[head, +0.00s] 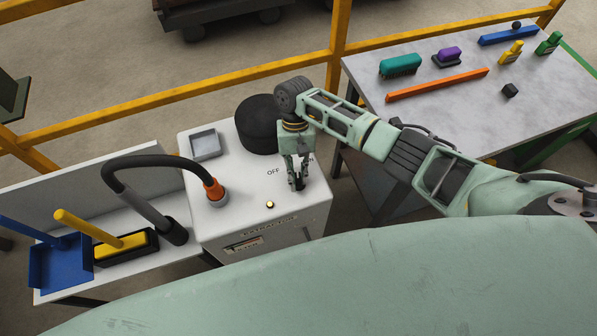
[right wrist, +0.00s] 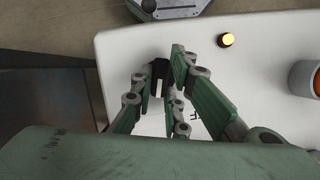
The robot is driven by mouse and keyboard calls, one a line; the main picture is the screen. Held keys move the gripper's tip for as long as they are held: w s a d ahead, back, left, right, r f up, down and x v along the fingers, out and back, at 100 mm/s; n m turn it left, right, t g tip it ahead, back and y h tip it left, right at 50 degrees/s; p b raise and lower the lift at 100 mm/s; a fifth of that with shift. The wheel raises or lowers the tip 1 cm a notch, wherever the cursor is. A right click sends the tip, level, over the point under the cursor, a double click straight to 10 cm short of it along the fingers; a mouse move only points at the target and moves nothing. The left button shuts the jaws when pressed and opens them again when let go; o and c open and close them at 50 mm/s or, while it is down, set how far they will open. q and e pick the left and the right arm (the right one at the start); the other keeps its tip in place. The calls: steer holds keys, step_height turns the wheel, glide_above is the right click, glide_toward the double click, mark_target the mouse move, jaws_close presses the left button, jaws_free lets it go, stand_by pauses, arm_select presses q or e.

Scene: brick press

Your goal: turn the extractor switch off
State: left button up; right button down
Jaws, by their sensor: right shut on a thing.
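The extractor (head: 220,238) is a white cabinet with an "EXTRACTOR" label on its front edge. On its top, "OFF" is printed left of my right gripper (head: 299,184), and part of "ON" shows to the right. My left gripper is not in view.
A dark hose with an orange cuff (head: 213,189) joins the cabinet top. A black cylinder (head: 257,122) and a grey tray (head: 205,144) stand behind. A side shelf holds a blue dustpan (head: 62,268) and yellow brush (head: 126,250). A table (head: 440,115) with tools stands right.

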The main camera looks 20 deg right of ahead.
steer(key=n+h, duration=0.1)
steer(key=n, duration=0.2)
steer(key=n+h+p, duration=0.1)
steer(key=n, duration=0.1)
steer(key=shift+s+a+n, duration=0.1)
steer(key=shift+a+n, duration=0.1)
steer(key=shift+n, duration=0.2)
steer(key=n+h+p, duration=0.1)
steer(key=n, duration=0.2)
steer(key=shift+p, duration=0.3)
steer(key=shift+s+a+n+t+h+p, duration=0.1)
steer(key=shift+n+t+h+p, duration=0.55)
steer(key=shift+n, duration=0.95)
steer(key=shift+f, duration=0.1)
steer(key=c, duration=1.8)
jaws_free()
steer(key=shift+o, duration=0.4)
